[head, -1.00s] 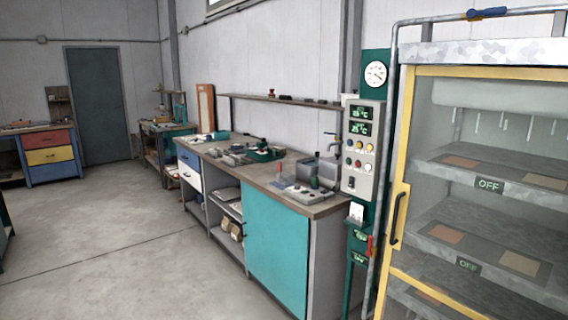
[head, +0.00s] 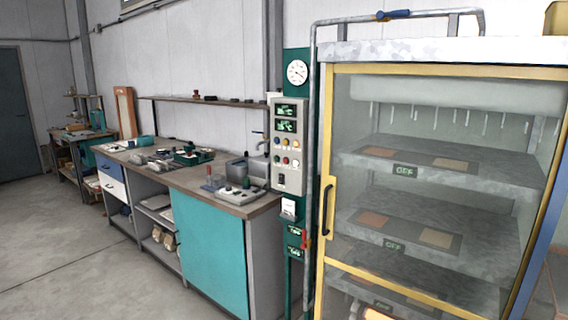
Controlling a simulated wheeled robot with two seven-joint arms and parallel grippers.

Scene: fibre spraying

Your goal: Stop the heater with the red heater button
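The grey control panel (head: 289,180) stands upright left of the glass-doored cabinet. It has two green-lit displays (head: 286,118) at the top and two rows of small coloured buttons below them. A red button (head: 285,160) appears in the lower row, but the labels are too small to read, so I cannot tell whether it is the heater button. A dark switch sits lower on the panel. Neither of my grippers shows in this view.
The cabinet (head: 343,69) has a yellow door frame, a dark handle (head: 326,209) and shelves with "OFF" signs (head: 405,170). A workbench (head: 218,198) with tools stands left of the panel. Grey floor (head: 60,245) is open at the left.

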